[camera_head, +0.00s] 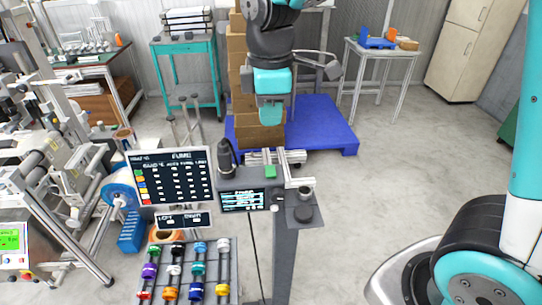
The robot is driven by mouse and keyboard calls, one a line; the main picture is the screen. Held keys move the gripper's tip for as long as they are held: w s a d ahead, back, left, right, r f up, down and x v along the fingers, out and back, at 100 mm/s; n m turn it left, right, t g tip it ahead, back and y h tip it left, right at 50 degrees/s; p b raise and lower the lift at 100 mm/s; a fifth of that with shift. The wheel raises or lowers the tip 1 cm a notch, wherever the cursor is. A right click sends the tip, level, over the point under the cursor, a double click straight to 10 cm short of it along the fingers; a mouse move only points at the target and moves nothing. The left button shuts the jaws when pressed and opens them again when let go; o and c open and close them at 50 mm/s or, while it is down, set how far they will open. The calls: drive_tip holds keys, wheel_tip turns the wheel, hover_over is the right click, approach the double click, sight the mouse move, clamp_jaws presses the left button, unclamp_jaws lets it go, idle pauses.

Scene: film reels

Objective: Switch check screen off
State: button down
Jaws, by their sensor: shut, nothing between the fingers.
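A small dark screen with lit white and blue lines (242,200) is mounted on the front of a grey stand; I take it for the check screen, and its text is too small to read. A small white round part (275,207) sits at its right edge; I cannot tell if it is a switch. My arm hangs in from the top middle. My gripper (271,115) points down with its teal tip above and behind the stand, apart from the screen. It looks shut and empty.
A dark chart board (172,176) and a small sign (181,221) stand left of the screen. Below is a rack of coloured reels (187,270). Boxes (238,65) stand on a blue pallet (325,123) behind.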

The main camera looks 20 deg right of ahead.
sight(270, 167)
wheel_tip(270, 167, down, 11)
drive_tip(key=shift+w+d+f+p, duration=0.1)
drive_tip(key=shift+w+p, duration=0.05)
drive_tip(key=shift+p, duration=1.05)
